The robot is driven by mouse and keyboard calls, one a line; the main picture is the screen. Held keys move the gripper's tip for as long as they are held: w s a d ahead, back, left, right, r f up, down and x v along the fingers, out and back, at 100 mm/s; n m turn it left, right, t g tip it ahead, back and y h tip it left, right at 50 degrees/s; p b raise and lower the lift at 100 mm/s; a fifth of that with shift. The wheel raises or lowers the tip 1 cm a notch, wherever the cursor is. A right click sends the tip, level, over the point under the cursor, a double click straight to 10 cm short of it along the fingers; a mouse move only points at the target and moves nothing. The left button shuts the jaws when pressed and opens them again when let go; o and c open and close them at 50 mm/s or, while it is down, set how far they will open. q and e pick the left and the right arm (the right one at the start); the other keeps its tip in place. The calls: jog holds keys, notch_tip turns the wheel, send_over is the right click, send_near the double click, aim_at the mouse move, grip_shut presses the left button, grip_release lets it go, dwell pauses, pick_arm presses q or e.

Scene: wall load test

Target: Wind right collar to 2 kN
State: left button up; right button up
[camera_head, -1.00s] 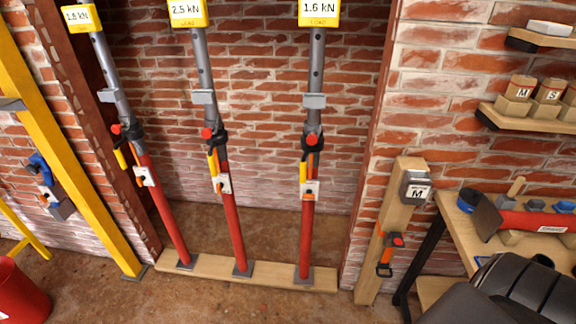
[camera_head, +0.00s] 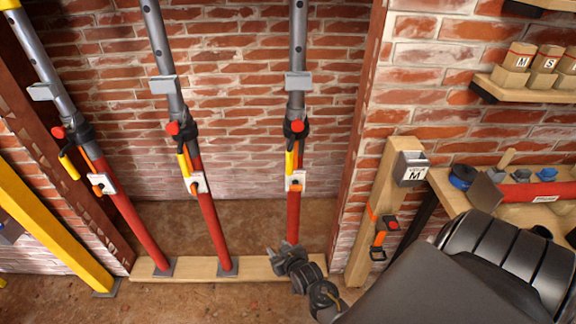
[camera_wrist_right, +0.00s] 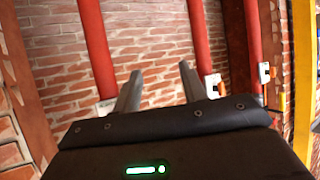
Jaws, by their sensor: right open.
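The right prop has a grey upper tube (camera_head: 297,50) and a red lower tube (camera_head: 293,215). Its black collar (camera_head: 295,129) carries a red knob; a yellow handle (camera_head: 290,163) hangs below, beside a white plate (camera_head: 295,181). My right gripper (camera_head: 285,252) is low in front of this prop's foot, hiding it, well below the collar. In the right wrist view its two fingers (camera_wrist_right: 160,85) are apart with nothing between them, and red tubes (camera_wrist_right: 95,50) stand beyond. The load displays are out of view, so no load reading shows. My left gripper is not in view.
The middle prop (camera_head: 208,225) and left prop (camera_head: 130,220) stand on the same wooden sill (camera_head: 200,268). A wooden post (camera_head: 380,210) with a box marked M is at the right, beside a workbench (camera_head: 440,185). Shelves with blocks (camera_head: 548,60) hang above.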

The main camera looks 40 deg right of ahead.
jog(key=w+d+r+m+t+h, duration=0.1)
jog(key=d+r+t, duration=0.15)
jog(key=r, duration=0.55)
jog(key=w+d+r+m+t+h, duration=0.1)
jog(key=d+r+h, duration=0.15)
jog(key=r, duration=0.45)
jog(key=t+h+b, duration=0.1)
send_near(291, 163)
jog(key=shift+m, duration=0.4)
jog(key=p+x, duration=0.2)
jog(key=x, duration=0.9)
jog(key=shift+w, duration=0.15)
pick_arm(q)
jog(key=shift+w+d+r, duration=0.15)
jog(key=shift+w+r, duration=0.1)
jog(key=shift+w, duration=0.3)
pick_arm(e)
grip_shut()
